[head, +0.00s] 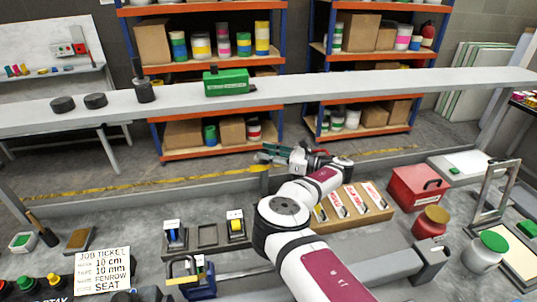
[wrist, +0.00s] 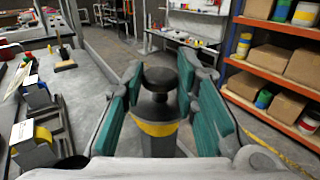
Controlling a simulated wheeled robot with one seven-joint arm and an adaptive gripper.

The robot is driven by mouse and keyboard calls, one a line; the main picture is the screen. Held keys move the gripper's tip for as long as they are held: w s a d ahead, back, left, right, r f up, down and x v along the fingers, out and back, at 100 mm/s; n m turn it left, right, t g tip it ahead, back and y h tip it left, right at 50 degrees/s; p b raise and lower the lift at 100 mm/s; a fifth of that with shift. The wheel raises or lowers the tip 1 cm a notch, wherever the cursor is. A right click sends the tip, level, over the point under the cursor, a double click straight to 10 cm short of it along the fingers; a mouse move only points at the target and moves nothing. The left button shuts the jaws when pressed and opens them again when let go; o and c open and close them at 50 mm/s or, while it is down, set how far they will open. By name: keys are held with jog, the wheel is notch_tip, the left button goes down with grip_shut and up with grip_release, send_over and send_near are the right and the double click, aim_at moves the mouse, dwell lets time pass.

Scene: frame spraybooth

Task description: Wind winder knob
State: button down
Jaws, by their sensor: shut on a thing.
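The winder knob (wrist: 160,78) shows in the wrist view as a dark round cap on a grey body with a yellow band. It stands between the teal finger pads of my gripper (wrist: 160,92), which is shut on it. In the head view my gripper (head: 272,154) is at the far edge of the grey bench, with my arm reaching to it from below. A small yellow part shows just below the fingers there. The knob itself is hard to make out in the head view.
A wooden rack of white cards (head: 380,212) and a red box (head: 418,187) stand to the right of my arm. Small holders, one with a yellow roll (head: 236,224), and a job ticket (head: 103,271) lie to the left.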

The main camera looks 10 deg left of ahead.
jog(key=n+g, duration=0.2)
jog(key=g, duration=0.2)
jog(key=shift+w+n, duration=0.3)
jog(key=shift+n, duration=0.1)
jog(key=n+g, duration=0.1)
jog(key=g+b, duration=0.1)
jog(key=g, duration=0.1)
jog(key=n+g, duration=0.1)
jog(key=shift+w+n+h+b, duration=0.25)
jog(key=shift+n+h+b, duration=0.05)
jog(key=shift+b, duration=0.05)
jog(key=n+g+h+b, duration=0.1)
jog(key=g, duration=0.1)
jog(key=n+g+b, duration=0.1)
jog(key=g+b, duration=0.1)
jog(key=shift+w+a+f+n+h+b, duration=0.2)
jog(key=shift+n+h+b, duration=0.1)
jog(key=shift+h, duration=0.1)
jog(key=shift+g, duration=0.3)
jog(key=shift+s+r+n+g+h+b, duration=0.2)
jog(key=shift+n+g+h+b, duration=0.25)
jog(key=shift+b, duration=0.4)
jog(key=c, duration=1.3)
grip_release()
jog(key=shift+s+m+t+y+p, duration=0.1)
jog(key=shift+m+t+y+p, duration=0.2)
jog(key=shift+p, duration=0.45)
